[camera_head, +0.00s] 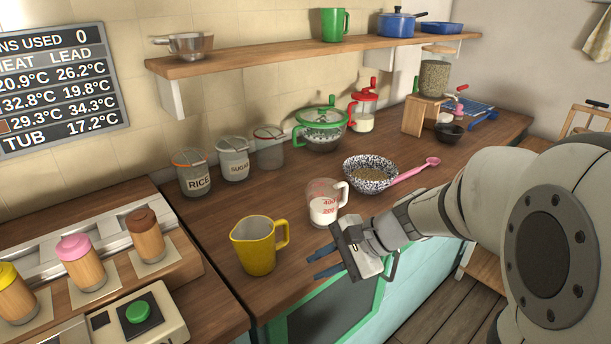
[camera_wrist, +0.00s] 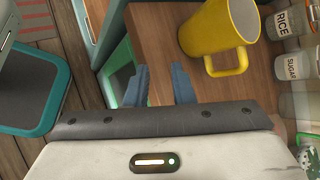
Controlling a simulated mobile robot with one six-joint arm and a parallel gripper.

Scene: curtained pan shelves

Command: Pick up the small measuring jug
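The small measuring jug (camera_head: 323,212) is clear, with red markings, a pale handle on its right and white contents. It stands upright on the wooden counter in the head view, left of the speckled bowl. I cannot make it out in the wrist view. My gripper (camera_head: 317,263) is at the counter's front edge, nearer the camera than the jug and apart from it. Its two blue fingers also show in the wrist view (camera_wrist: 159,86), spread with an empty gap between them.
A yellow jug (camera_head: 255,248) stands left of my gripper; it also shows in the wrist view (camera_wrist: 215,28). A speckled bowl (camera_head: 370,178) and pink spoon (camera_head: 415,171) lie right of the measuring jug. Labelled jars (camera_head: 192,176) line the wall. A shelf (camera_head: 300,55) hangs above.

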